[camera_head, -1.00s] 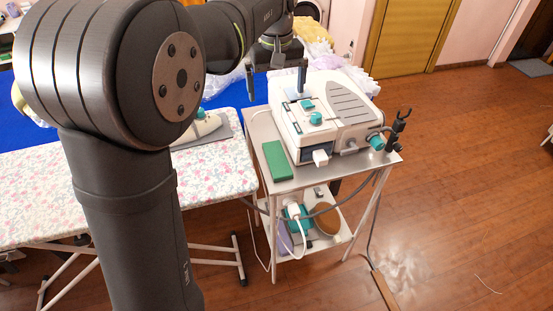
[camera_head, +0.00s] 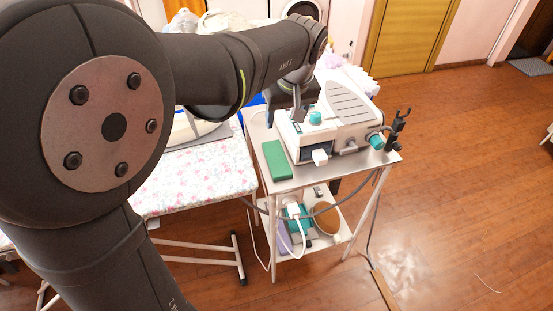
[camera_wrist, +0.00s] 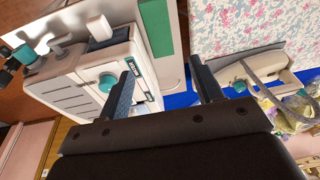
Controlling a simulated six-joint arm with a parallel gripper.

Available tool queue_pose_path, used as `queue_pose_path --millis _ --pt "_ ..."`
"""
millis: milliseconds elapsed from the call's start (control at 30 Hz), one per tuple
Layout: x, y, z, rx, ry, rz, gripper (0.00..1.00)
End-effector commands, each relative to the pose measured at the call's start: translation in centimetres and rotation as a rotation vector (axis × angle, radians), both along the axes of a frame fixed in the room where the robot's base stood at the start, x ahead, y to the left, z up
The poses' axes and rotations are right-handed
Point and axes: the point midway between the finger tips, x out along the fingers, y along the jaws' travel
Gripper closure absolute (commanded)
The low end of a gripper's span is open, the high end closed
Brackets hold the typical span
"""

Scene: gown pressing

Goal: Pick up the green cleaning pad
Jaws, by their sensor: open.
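The green cleaning pad (camera_head: 276,160) lies flat on the left part of the metal top of a small cart (camera_head: 300,178), left of a white machine. In the wrist view the pad (camera_wrist: 156,28) shows at the top middle, beyond my fingertips. My gripper (camera_head: 284,114) is open and empty. In the head view it appears behind the pad, over the back of the cart and partly in front of the machine. In the wrist view its two fingers (camera_wrist: 166,82) stand wide apart, with blue cloth and the cart's edge showing between them.
The white machine (camera_head: 345,105) with teal knobs fills most of the cart top and stands close to the pad. A floral ironing board (camera_head: 195,180) is at the left, with an iron (camera_wrist: 262,78) on it. A lower shelf (camera_head: 325,235) holds several items.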

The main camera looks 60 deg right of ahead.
Motion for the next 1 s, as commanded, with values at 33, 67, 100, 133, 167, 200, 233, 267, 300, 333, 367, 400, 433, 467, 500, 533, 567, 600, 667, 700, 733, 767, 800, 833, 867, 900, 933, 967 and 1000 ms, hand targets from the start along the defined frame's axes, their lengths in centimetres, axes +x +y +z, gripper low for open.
queue_pose_path --millis 33,67,100,133,167,200,233,267,300,333,367,400,433,467,500,533,567,600,667,700,733,767,800,833,867,900,933,967,1000 --pt "-1.1 1.2 -0.7 -0.025 -0.024 -0.013 0.40" --pt "-1.6 1.7 -1.1 -0.043 -0.038 -0.017 0.40" --pt "-2.1 2.4 -1.6 -0.065 -0.053 -0.023 0.40" --pt "-2.5 2.9 -2.0 -0.081 -0.063 -0.029 0.40" --pt "-2.8 3.3 -2.3 -0.095 -0.071 -0.035 0.40" --pt "-3.2 3.8 -2.7 -0.112 -0.078 -0.040 0.40" --pt "-3.5 4.1 -2.9 -0.121 -0.083 -0.046 0.40" --pt "-3.7 4.3 -3.1 -0.130 -0.086 -0.048 0.40" --pt "-3.8 4.6 -3.3 -0.139 -0.089 -0.051 0.40" --pt "-3.9 4.7 -3.5 -0.144 -0.091 -0.054 0.40" --pt "-3.9 4.8 -3.7 -0.146 -0.093 -0.055 0.40" --pt "-3.9 4.7 -4.0 -0.148 -0.094 -0.056 0.40" --pt "-3.8 4.7 -4.3 -0.149 -0.094 -0.056 0.40" --pt "-3.7 4.6 -4.8 -0.148 -0.094 -0.055 0.40" --pt "-3.5 4.4 -5.4 -0.147 -0.094 -0.054 0.40" --pt "-3.3 4.2 -6.0 -0.146 -0.093 -0.054 0.40" --pt "-3.2 4.0 -6.6 -0.145 -0.093 -0.054 0.40" --pt "-2.9 3.8 -7.4 -0.144 -0.094 -0.054 0.40" --pt "-2.6 3.5 -8.6 -0.144 -0.094 -0.055 0.40" --pt "-2.3 3.2 -9.3 -0.144 -0.094 -0.055 0.40" --pt "-2.2 3.0 -9.9 -0.144 -0.094 -0.054 0.40" --pt "-2.0 2.9 -10.5 -0.143 -0.093 -0.054 0.40" --pt "-1.8 2.6 -11.2 -0.145 -0.093 -0.053 0.40" --pt "-1.7 2.5 -11.7 -0.144 -0.092 -0.054 0.40" --pt "-1.5 2.3 -12.1 -0.146 -0.093 -0.054 0.40" --pt "-1.3 2.1 -12.8 -0.144 -0.093 -0.055 0.40" --pt "-1.2 2.0 -13.2 -0.146 -0.093 -0.055 0.40" --pt "-1.1 1.9 -13.5 -0.146 -0.093 -0.054 0.40" --pt "-1.0 1.7 -13.9 -0.146 -0.093 -0.054 0.40"
